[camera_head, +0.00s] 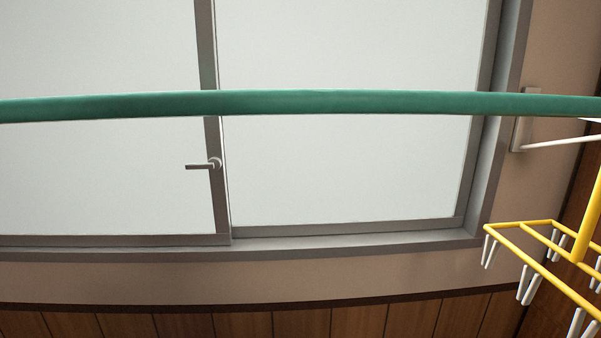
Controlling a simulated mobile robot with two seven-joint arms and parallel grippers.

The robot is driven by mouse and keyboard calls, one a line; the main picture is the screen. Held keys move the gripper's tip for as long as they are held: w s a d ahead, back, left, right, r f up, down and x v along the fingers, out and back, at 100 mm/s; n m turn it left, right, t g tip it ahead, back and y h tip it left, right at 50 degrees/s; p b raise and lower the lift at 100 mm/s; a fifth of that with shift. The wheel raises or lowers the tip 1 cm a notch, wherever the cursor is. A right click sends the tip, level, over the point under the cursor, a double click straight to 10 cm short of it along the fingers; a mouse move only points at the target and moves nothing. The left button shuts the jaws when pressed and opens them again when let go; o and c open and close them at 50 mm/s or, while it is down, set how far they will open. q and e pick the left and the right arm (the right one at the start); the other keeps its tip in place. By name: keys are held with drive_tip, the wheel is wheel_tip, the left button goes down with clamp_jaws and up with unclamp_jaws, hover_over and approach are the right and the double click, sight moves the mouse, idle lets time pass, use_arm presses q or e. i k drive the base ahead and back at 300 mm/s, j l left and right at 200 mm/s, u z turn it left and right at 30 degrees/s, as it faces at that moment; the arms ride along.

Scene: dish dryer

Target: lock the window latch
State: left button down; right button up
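The window latch (203,164) is a small grey lever on the frame post between the two window panes. Its handle points left and lies about level, with its round pivot at the right end on the post. The sliding window (345,165) has pale frosted panes in grey frames. The two panes meet at the post, and I cannot tell whether the latch is engaged. Neither of my grippers is in view.
A green horizontal pole (300,103) crosses the whole view in front of the window, above the latch. A yellow hanger frame with white clips (522,228) hangs at the lower right. A wall bracket (522,133) is right of the window. Wood panelling runs below.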

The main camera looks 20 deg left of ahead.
sight(214, 164)
drive_tip(key=u, duration=1.25)
drive_tip(key=i+j+z, duration=0.1)
drive_tip(key=j+z, duration=0.25)
drive_tip(key=j, duration=0.95)
drive_tip(key=i+j+z, duration=0.15)
drive_tip(key=j, duration=0.25)
